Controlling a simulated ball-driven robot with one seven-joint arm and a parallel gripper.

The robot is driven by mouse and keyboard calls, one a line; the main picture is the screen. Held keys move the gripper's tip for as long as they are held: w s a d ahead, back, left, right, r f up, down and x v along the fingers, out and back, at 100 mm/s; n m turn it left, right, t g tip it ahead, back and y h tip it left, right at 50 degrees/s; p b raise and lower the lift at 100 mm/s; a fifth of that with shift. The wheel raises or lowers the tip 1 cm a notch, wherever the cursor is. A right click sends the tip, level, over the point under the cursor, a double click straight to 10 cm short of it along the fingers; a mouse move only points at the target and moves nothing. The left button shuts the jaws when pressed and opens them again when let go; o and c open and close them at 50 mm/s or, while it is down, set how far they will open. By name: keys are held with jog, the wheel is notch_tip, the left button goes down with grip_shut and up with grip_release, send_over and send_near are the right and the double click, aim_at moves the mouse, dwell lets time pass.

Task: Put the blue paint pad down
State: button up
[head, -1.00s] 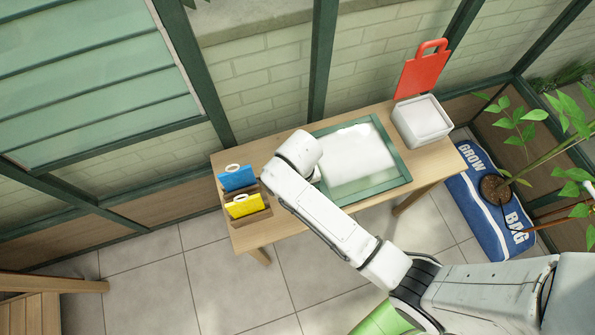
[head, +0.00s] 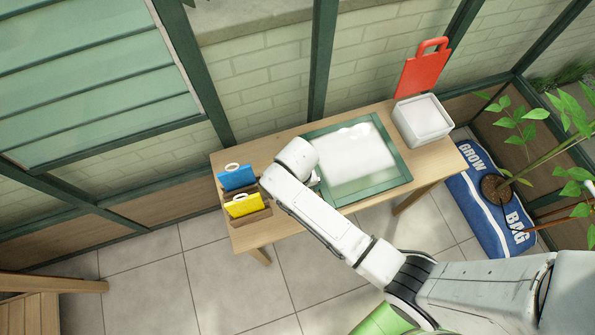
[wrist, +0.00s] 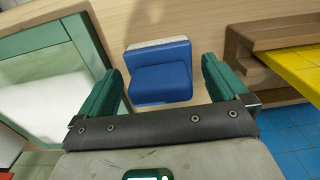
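The blue paint pad (wrist: 161,79), a blue block with a pale strip along one edge, shows in the wrist view over the bare wooden tabletop. My gripper (wrist: 160,88) is open, its two green fingers on either side of the pad with a visible gap at each side. The pad appears to rest on the table, though its contact is not clearly shown. In the head view my arm hides the pad and the fingers.
The wooden table (head: 284,219) holds a green-framed pane (head: 371,189) on one side and a wooden rack (head: 258,215) with a blue card (head: 237,179) and yellow card (head: 244,204) on the other. A white bin (head: 422,121) and red board (head: 421,72) stand farther right.

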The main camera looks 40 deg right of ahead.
notch_tip(320, 180, up, 12)
jog(key=p, duration=0.1)
jog(key=s+d+r+n, duration=0.1)
jog(key=s+d, duration=0.3)
jog(key=s, duration=0.4)
jog(key=s+d+r+n+t, duration=0.1)
jog(key=s+d+r+n, duration=0.1)
jog(key=s, duration=0.6)
jog(key=shift+s+d+r, duration=0.15)
jog(key=shift+d, duration=0.75)
jog(key=shift+s, duration=0.1)
